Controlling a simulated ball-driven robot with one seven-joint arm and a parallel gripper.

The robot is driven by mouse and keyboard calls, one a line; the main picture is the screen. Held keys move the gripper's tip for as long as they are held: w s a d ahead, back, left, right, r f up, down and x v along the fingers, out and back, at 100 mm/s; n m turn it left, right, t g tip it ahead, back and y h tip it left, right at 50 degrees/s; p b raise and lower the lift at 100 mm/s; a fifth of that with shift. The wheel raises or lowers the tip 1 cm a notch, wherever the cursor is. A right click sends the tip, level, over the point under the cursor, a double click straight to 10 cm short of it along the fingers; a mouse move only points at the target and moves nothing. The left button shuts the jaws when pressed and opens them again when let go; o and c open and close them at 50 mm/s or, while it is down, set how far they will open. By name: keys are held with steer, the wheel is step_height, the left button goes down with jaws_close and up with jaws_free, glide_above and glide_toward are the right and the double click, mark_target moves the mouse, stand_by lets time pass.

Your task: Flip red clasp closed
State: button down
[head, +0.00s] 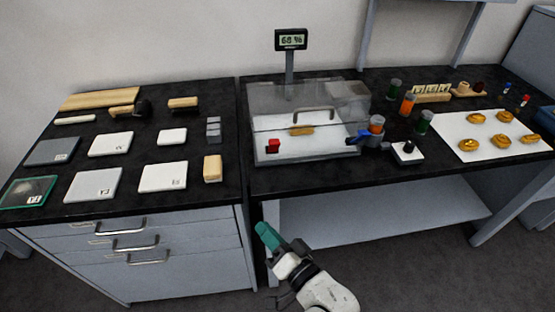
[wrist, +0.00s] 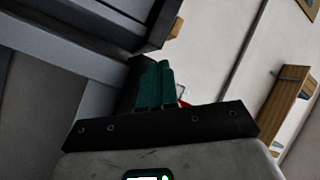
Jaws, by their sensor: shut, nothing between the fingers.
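The red clasp (head: 273,146) is a small red block on the front left of a clear box (head: 310,157). It is too small to tell whether it is flipped up or down. The box lid, with a grey handle (head: 314,114), appears down. A gold fragment (head: 301,131) lies inside on a white base. My gripper (head: 262,229), with teal fingers, is low in front of the bench, below the clasp and apart from it. In the wrist view the fingers (wrist: 157,68) are together and empty. A red sliver (wrist: 183,102) shows behind them; I cannot tell what it is.
A white sheet (head: 470,152) holds gold pieces. The floor space before the benches is clear.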

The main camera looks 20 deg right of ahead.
mark_target(276, 145)
steer(key=s+d+r+m+t+h, duration=0.2)
steer(key=m+t+h, duration=0.4)
steer(key=m+h, duration=0.5)
steer(key=shift+s+d+r+m+t+b, duration=0.35)
steer(key=shift+d+r+m, duration=0.35)
steer(key=shift+r+m, duration=0.75)
steer(key=shift+w, duration=0.1)
steer(key=p+x, duration=0.4)
steer(key=x, duration=0.8)
steer(key=shift+w+d+r, duration=0.15)
steer(key=shift+w+r, duration=0.05)
steer(key=shift+w, duration=0.1)
steer(key=shift+w+d+r, duration=0.15)
steer(key=shift+w+r, duration=0.1)
steer(key=shift+w, duration=0.25)
steer(key=shift+r, duration=0.1)
